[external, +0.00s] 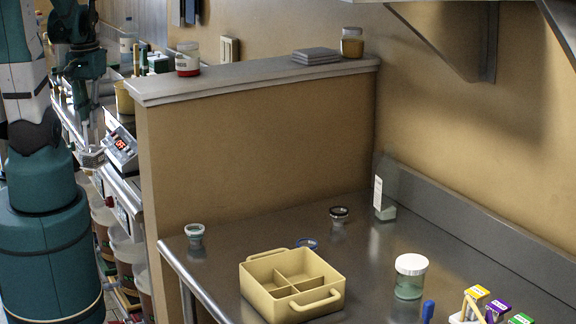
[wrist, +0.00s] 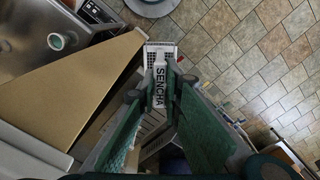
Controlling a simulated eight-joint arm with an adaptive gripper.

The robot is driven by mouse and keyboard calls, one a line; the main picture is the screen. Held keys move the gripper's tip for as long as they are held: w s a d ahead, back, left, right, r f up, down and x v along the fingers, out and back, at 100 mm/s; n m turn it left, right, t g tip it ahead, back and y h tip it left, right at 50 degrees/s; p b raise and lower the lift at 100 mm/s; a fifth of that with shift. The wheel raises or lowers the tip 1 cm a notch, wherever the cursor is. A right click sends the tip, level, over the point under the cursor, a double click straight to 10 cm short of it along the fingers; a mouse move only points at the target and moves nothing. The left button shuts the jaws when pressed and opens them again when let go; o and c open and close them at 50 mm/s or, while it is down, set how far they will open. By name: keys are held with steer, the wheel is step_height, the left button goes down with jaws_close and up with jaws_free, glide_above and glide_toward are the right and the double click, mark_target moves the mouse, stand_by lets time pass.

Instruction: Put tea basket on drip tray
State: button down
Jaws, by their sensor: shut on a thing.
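My gripper (wrist: 160,90) is shut on the tea basket (wrist: 160,50), a pale mesh basket with a white handle strip marked SENCHA. In the external view my gripper (external: 88,140) hangs at the left, beside the counter behind the low wall, with the small pale basket (external: 91,158) at its tips. A pale slatted surface (wrist: 152,124) shows below the gripper in the wrist view, partly hidden by the fingers; I cannot tell whether it is the drip tray. The drip tray cannot be made out clearly in the external view.
A device with a red display (external: 121,146) stands close to the right of the gripper. The low wall (external: 250,140) separates this counter from a steel table (external: 370,270) with a yellow divided caddy (external: 262,290). Several buckets (external: 125,245) stand below the counter. Tiled floor (wrist: 265,60) is open at right.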

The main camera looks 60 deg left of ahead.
steer(key=a+b, duration=0.1)
steer(key=a, duration=0.1)
steer(key=a+b, duration=0.1)
steer(key=a, duration=0.1)
steer(key=shift+s+f, duration=0.1)
steer(key=shift+f, duration=0.3)
steer(key=w+a+f+n+b, duration=0.1)
steer(key=w+a+f+b, duration=0.45)
steer(key=a+b, duration=0.35)
steer(key=w+a+n+p, duration=0.2)
steer(key=w+n, duration=0.6)
steer(key=w, duration=0.8)
steer(key=shift+w+a+f+n, duration=0.15)
steer(key=shift+a+f+n, duration=0.05)
steer(key=shift+a+n, duration=0.2)
steer(key=shift+f, duration=0.1)
steer(key=shift+f, duration=2.9)
steer(key=shift+f, duration=2.2)
